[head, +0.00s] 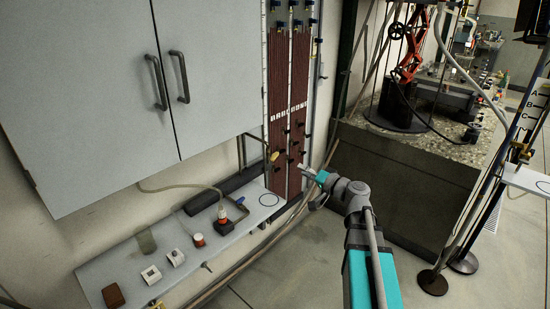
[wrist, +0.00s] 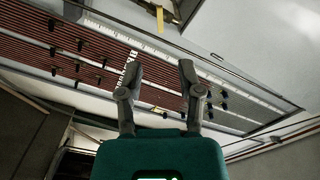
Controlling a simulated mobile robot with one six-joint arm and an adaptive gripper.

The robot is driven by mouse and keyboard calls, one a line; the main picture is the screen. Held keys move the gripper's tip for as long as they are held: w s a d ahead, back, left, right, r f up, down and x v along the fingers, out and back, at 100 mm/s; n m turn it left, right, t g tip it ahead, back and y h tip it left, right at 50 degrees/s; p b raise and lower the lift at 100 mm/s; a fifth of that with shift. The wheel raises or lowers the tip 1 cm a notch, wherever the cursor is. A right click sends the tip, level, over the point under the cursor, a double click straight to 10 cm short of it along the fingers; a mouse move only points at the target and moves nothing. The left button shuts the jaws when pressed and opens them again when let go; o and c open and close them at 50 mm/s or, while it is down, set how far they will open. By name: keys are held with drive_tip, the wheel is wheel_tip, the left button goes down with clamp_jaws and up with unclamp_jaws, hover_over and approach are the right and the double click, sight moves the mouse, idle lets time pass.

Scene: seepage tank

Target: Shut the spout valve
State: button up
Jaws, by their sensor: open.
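A thin dark spout pipe (head: 256,137) comes out beside the lower right corner of the grey cabinet, with a small yellow lever (head: 274,156) at its end. I take this lever for the spout valve. A yellow lever also shows at the top of the wrist view (wrist: 160,19), beside a dark pipe. Whether the valve is open or shut, I cannot tell. My gripper (head: 311,182) is to the right of the lever and apart from it, in front of the brown tube panel. In the wrist view my gripper (wrist: 160,72) has its two fingers spread, with nothing between them.
The brown tube panel (head: 278,95) with dark clips stands behind my gripper. A narrow bench (head: 125,262) below the cabinet (head: 90,90) bears a red-capped bottle (head: 222,216), small boxes and a drawn ring. A stone-topped block (head: 400,185) stands right of my arm. Open floor lies in front.

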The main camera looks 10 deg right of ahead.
sight(275, 156)
drive_tip(key=x, duration=1.3)
clamp_jaws()
